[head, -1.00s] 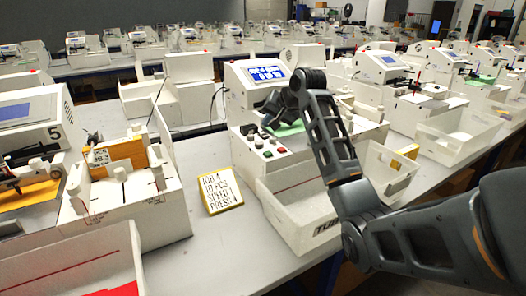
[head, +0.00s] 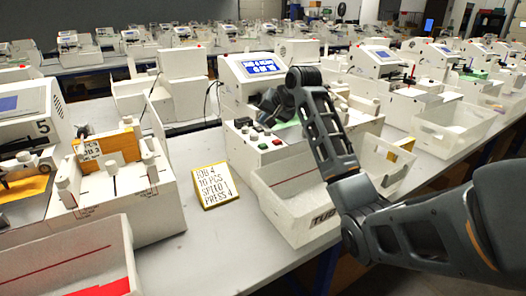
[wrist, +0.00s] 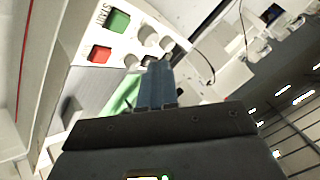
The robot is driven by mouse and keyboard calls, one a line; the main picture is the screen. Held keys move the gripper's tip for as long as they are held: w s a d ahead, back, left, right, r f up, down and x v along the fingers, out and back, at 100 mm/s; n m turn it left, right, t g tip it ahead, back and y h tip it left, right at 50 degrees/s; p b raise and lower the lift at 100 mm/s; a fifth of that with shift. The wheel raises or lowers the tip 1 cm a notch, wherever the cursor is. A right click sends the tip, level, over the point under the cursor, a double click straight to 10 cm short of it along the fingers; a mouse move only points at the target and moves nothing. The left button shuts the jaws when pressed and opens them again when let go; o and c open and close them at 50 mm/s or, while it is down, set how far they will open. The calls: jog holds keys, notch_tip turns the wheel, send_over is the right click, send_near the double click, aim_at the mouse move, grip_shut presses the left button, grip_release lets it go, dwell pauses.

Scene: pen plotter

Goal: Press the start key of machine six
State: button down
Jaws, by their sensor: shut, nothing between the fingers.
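The machine at the centre (head: 240,150) has a lit blue screen (head: 264,66) and a sloping key panel; I cannot see its number. The green start key (head: 277,142) sits on the panel's front edge beside a red key (head: 264,146). In the wrist view the green key (wrist: 118,20), labelled START, lies up and left of my fingertips, with the red key (wrist: 100,53) below it. My gripper (wrist: 160,64) is shut and empty, pointing at the panel near its white knobs (wrist: 148,36), apart from the green key. In the head view my gripper (head: 270,103) is partly hidden by my arm.
A yellow-edged card (head: 214,184) reading JOB 4, 10 PCS, SPEED 1, PRESS 4 stands on the table left of the machine. A white bin (head: 305,232) stands in front. Machine 5 (head: 28,118) is at far left; more machines stand right and behind.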

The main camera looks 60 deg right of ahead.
aim_at(265, 145)
notch_tip(265, 145, down, 3)
jog(key=shift+b, duration=1.05)
jog(key=shift+f, duration=1.15)
jog(key=shift+f, duration=0.85)
dwell(0.9)
jog(key=shift+r, duration=0.15)
jog(key=shift+r+p, duration=0.7)
jog(key=shift+p, duration=0.2)
jog(key=shift+r, duration=0.1)
notch_tip(265, 145, up, 5)
jog(key=p, duration=0.4)
dwell(0.7)
